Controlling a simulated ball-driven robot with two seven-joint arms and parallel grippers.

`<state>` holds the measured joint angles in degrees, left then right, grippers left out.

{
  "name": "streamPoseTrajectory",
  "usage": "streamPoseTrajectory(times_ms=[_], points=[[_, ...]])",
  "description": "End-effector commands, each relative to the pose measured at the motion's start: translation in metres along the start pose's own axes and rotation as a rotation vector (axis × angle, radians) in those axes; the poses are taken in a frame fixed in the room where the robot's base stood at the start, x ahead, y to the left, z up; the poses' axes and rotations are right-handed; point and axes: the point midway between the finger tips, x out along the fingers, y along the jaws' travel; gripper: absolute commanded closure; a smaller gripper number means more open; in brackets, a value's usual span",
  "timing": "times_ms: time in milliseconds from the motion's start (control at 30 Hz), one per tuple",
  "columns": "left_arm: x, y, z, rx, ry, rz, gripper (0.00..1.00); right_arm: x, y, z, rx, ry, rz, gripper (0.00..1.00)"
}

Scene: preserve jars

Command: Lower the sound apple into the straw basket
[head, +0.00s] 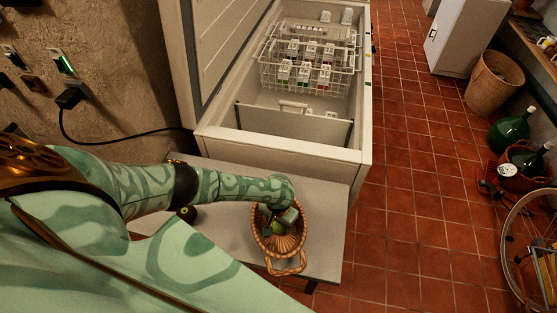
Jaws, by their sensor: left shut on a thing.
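The straw basket (284,244) stands on the pale bench top, a looped handle at its near end. My left gripper (280,219) reaches down over the basket's opening from the far side. It is shut on a green apple (277,228), which shows only in part between the fingers, within the basket's outline. I cannot tell whether the apple touches the basket's bottom. A small dark, round thing with a yellow-green spot (187,213) lies on the bench left of the basket, beside my forearm. My right gripper is not in view.
Behind the bench, an open chest freezer (274,146) holds a white wire rack (308,70) of jars. A black cable (118,141) runs from the wall socket. The bench right of the basket is clear. Wicker baskets, green bottles and a wheel stand on the tiled floor at right.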

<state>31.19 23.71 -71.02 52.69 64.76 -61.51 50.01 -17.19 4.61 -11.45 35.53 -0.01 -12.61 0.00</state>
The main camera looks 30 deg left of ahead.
Motion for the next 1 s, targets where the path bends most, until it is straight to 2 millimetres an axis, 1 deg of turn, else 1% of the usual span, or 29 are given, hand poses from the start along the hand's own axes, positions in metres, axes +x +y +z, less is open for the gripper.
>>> streamPoseTrajectory(times_ms=[600, 800, 833, 867, 900, 1000], points=[[0.0098, 0.0005, -0.0001, -0.001, 0.000, 0.001, 0.67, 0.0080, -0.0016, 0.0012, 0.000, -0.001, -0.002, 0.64], [0.0091, 0.0004, 0.0000, 0.000, 0.000, 0.001, 0.67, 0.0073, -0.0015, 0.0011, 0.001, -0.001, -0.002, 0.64], [0.0091, 0.0004, 0.0000, 0.000, 0.000, 0.001, 0.36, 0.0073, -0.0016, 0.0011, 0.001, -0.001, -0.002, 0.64], [0.0091, 0.0004, 0.0000, 0.000, 0.000, 0.001, 0.27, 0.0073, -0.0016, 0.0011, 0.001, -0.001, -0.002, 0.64], [0.0091, 0.0003, 0.0000, 0.000, 0.000, 0.001, 0.16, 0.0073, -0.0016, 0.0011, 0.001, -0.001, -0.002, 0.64], [0.0091, 0.0003, 0.0000, 0.000, 0.000, 0.001, 0.16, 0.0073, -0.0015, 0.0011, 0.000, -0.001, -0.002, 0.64]])
